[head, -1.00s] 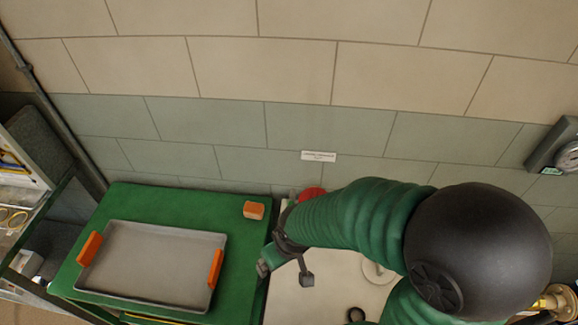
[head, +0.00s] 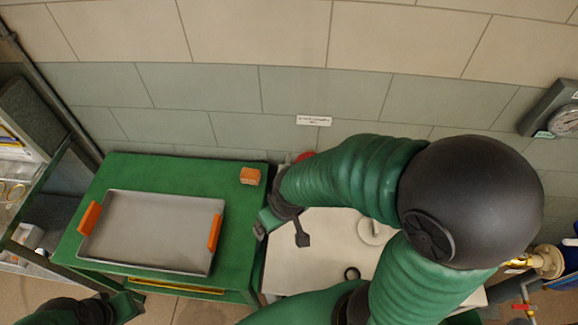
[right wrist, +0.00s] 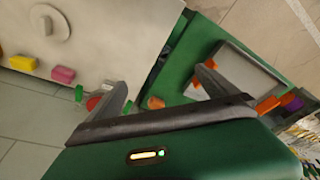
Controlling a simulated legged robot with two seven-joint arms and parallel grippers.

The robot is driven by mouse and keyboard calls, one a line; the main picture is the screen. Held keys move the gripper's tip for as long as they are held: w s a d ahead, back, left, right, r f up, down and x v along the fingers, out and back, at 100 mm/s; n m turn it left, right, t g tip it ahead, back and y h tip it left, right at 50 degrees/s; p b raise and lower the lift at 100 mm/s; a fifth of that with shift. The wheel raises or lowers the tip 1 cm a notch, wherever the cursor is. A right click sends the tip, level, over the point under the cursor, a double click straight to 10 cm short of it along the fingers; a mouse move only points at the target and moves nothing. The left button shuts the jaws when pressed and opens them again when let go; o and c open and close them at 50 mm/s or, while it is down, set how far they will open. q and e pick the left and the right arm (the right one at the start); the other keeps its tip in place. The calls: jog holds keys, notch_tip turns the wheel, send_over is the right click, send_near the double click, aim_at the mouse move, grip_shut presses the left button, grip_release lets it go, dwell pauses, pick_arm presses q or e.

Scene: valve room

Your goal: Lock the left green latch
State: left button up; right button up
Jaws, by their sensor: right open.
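A white box-like unit (head: 310,265) stands right of the green table, with a round disc on top. It also shows in the right wrist view (right wrist: 100,50). Two small green pieces (right wrist: 79,93) (right wrist: 127,107) sit by a red round part (right wrist: 93,102) at its edge; they may be latches, but I cannot tell which is the left one or its state. The red part shows behind my right arm in the head view (head: 304,157). My right gripper (right wrist: 160,78) is open and empty, its left finger close to the green and red parts. My left gripper (head: 128,307) is partly in view, its jaws unclear.
The green table (head: 135,170) carries a grey tray (head: 150,230) with orange handles and an orange block (head: 250,176). Shelving stands far left, a gauge (head: 563,120) and valve pipes right.

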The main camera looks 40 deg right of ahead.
jog(key=shift+a, duration=0.3)
